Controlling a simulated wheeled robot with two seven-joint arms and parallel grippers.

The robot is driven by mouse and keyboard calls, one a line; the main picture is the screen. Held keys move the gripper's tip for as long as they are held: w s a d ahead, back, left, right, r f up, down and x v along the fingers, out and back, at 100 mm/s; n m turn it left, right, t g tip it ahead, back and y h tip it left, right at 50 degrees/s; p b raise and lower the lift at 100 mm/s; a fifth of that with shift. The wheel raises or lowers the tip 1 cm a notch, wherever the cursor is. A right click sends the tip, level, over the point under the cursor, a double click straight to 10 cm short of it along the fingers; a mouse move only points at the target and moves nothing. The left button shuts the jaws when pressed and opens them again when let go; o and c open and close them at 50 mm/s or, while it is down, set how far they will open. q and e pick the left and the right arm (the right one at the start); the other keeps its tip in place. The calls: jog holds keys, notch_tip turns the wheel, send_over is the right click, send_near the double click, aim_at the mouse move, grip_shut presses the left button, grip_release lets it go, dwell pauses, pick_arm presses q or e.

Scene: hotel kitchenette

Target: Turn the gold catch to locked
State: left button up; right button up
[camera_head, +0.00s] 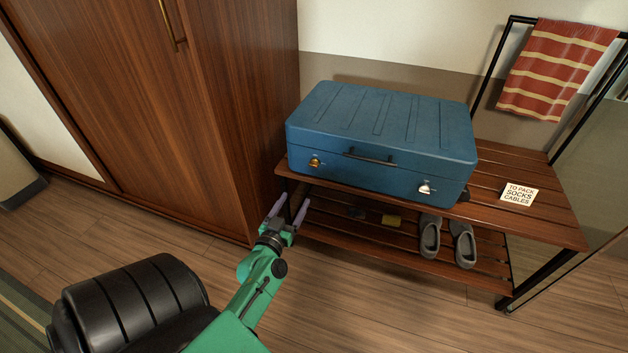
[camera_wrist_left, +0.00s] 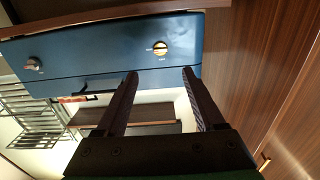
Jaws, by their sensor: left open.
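The blue suitcase (camera_head: 382,125) lies closed on the slatted wooden rack. Its gold catch (camera_head: 314,162) is a round knob at the left of the front face. It also shows in the wrist view (camera_wrist_left: 160,47), with tiny marks beside it that I cannot read. Its setting is unclear. A silver catch (camera_head: 425,188) sits at the right of the same face. My left gripper (camera_head: 293,202) is open and empty, in front of and below the gold catch, apart from it. In the wrist view the catch lies just beyond the gap between the fingertips (camera_wrist_left: 160,73).
A dark handle (camera_head: 370,157) is between the catches. A wooden wardrobe (camera_head: 240,110) stands close on the left. A striped towel (camera_head: 556,70) hangs behind.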

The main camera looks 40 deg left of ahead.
aim_at(314, 164)
pick_arm(q)
jog(key=x, duration=0.7)
jog(key=b+x, duration=0.1)
jog(key=x, duration=0.6)
jog(key=shift+w+a+r, duration=0.2)
grip_shut()
pick_arm(e)
jog(key=r, duration=0.2)
jog(key=w+a+r, duration=0.1)
jog(key=r, duration=0.1)
jog(key=shift+w, duration=0.1)
